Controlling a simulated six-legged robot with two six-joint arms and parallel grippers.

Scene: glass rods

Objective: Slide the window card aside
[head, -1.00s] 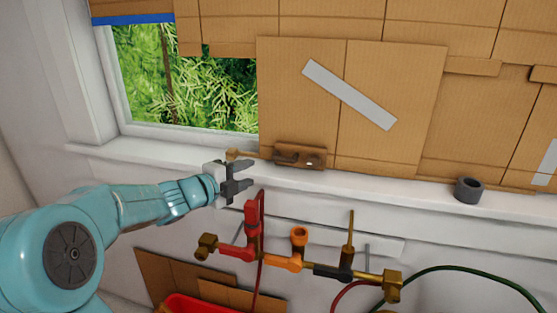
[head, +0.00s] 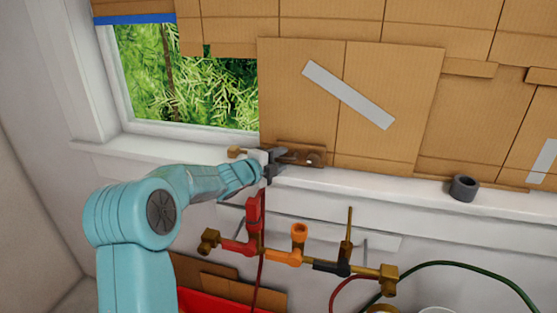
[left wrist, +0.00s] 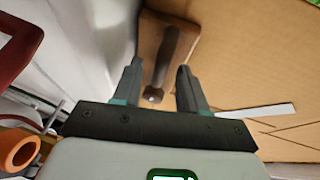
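The window card (head: 400,75) is a brown cardboard panel with a slanted grey tape strip (head: 348,94), standing behind the sill. The window to its left is uncovered. A dark bar handle (head: 310,159) on a brown plate is at the card's lower left. My left gripper (head: 279,163) is at the handle's left end. In the left wrist view the gripper (left wrist: 160,72) is open, and the handle (left wrist: 172,58) lies between and ahead of its fingers. I cannot tell whether they touch it. My right gripper is in neither view.
Below the sill (head: 400,188) runs a pipe manifold with a red valve (head: 254,215), an orange fitting (head: 299,232) and hoses, close under my left arm. A grey ring (head: 464,188) stands on the sill at right. A small brass piece (head: 236,152) sits left of the gripper.

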